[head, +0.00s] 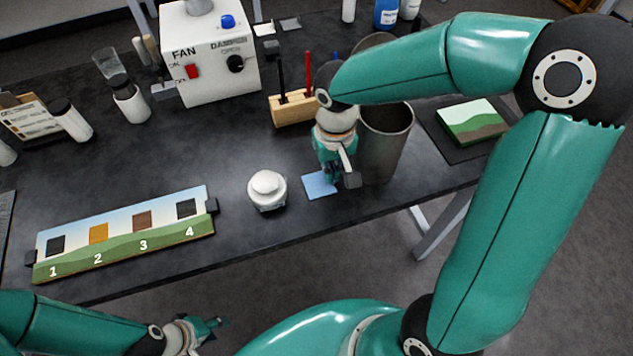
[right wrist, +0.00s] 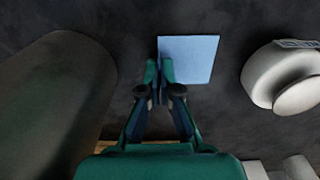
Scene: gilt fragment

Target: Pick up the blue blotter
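The blue blotter (head: 319,185) is a thin pale blue square lying on the dark bench near its front edge. In the right wrist view the blotter (right wrist: 190,58) shows just beyond the fingertips. My right gripper (head: 340,181) points down at the blotter's right side in the head view. In the right wrist view my right gripper (right wrist: 160,73) has its fingers close together over one edge of the blotter. I cannot tell whether they touch or pinch it. My left gripper (head: 218,324) is low in front of the bench, away from the blotter; its finger gap is unclear.
A white round lidded jar (head: 267,189) stands left of the blotter. A tall grey metal cylinder (head: 386,150) stands close on the right. A wooden holder (head: 295,108) is behind. A numbered painted panel (head: 125,233) lies at left. Bare bench lies between panel and jar.

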